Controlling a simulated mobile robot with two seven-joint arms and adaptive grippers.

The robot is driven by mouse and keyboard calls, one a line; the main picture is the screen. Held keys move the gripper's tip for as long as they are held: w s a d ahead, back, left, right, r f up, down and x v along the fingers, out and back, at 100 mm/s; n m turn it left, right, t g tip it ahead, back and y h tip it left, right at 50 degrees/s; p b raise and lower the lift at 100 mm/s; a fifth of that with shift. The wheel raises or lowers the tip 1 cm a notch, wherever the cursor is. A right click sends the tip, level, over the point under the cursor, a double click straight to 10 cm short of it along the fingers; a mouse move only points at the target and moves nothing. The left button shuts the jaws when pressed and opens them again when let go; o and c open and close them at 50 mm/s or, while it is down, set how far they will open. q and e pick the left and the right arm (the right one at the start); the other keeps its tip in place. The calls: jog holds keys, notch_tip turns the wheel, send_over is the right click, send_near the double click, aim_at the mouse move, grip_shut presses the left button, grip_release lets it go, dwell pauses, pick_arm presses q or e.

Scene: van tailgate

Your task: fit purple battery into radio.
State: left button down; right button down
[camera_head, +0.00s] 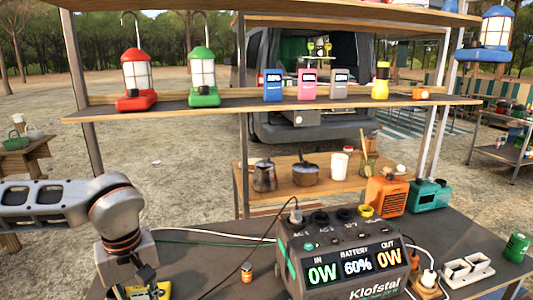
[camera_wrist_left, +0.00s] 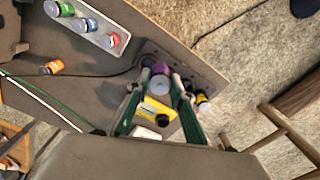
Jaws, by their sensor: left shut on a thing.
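My left gripper (camera_head: 135,282) points down over the near left of the table in the head view. In the left wrist view its fingers (camera_wrist_left: 160,88) are shut on a purple battery (camera_wrist_left: 161,70) with a pale end. A yellow device (camera_wrist_left: 157,111) lies close to the fingertips; it also shows at the bottom of the head view (camera_head: 146,293), partly hidden by the gripper. I cannot tell if the battery touches it. An orange radio-like box (camera_head: 387,195) and a teal one (camera_head: 428,195) stand at the table's back right. My right gripper is not in view.
A power station (camera_head: 342,262) fills the table's middle, with cables. A tray (camera_wrist_left: 84,24) holds several coloured batteries in the left wrist view. Shelves (camera_head: 270,104) with lanterns hang above the table's far side.

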pick_arm(q)
jog(key=m, duration=0.2)
jog(key=f+m, duration=0.1)
jog(key=m, duration=0.1)
jog(key=s+d+m, duration=0.1)
jog(key=m, duration=0.2)
jog(key=shift+s+f, duration=0.1)
jog(key=shift+f, duration=0.25)
